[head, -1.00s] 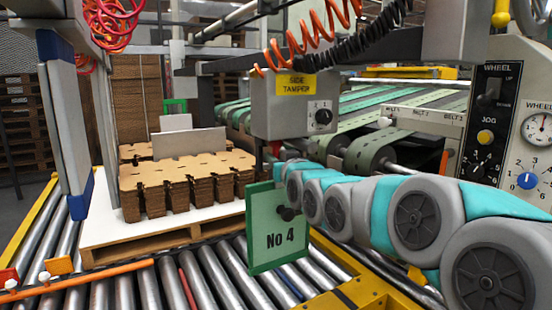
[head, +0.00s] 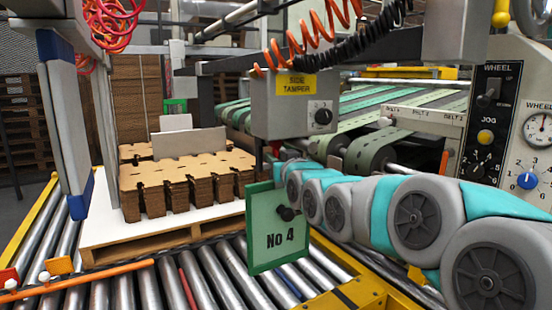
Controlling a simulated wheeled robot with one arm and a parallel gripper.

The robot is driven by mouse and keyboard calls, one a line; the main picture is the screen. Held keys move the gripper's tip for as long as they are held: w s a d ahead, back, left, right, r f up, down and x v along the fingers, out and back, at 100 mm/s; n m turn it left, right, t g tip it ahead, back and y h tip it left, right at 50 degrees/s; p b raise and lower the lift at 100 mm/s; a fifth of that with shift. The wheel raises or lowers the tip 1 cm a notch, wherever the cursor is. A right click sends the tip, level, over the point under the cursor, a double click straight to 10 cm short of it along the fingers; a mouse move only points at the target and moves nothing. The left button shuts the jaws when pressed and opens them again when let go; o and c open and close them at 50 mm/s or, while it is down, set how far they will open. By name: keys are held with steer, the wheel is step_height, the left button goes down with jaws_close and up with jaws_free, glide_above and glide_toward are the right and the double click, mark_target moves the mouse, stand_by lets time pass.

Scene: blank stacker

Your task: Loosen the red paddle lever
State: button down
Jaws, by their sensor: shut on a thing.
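The red paddle lever (head: 276,149) shows as a small dark red piece just below the grey side tamper box (head: 288,108). My arm reaches in from the right, and its end with my gripper (head: 279,168) is right under that box, at the lever. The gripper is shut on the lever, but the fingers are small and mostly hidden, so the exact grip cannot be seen. A green plate marked No 4 (head: 278,240) hangs just below the gripper, in front of the rollers.
Stacked brown cardboard blanks (head: 185,175) stand on a pallet (head: 150,252) at left. Steel rollers (head: 215,280) with yellow rails run below. An orange coiled hose (head: 325,30) hangs above the box. A control panel (head: 500,130) stands at right.

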steer(key=shift+a+m, duration=0.1)
steer(key=shift+m, duration=0.2)
steer(key=shift+s+a+r+m+g+p, duration=0.1)
steer(key=shift+s+a+m+g+p, duration=0.1)
steer(key=shift+m, duration=0.6)
steer(key=shift+s+a+r+m+g+p, duration=0.15)
steer(key=shift+a+m+p, duration=0.1)
steer(key=shift+m, duration=0.55)
steer(key=shift+s+a+r+m+g+p, duration=0.1)
steer(key=shift+a+m+g+p, duration=0.1)
steer(key=shift+m, duration=0.6)
steer(key=c, duration=0.8)
jaws_free()
steer(key=shift+f, duration=0.1)
steer(key=shift+o, duration=0.2)
steer(key=shift+s, duration=0.1)
steer(key=v, duration=0.7)
steer(key=shift+s+d, duration=0.15)
steer(key=shift+s, duration=0.15)
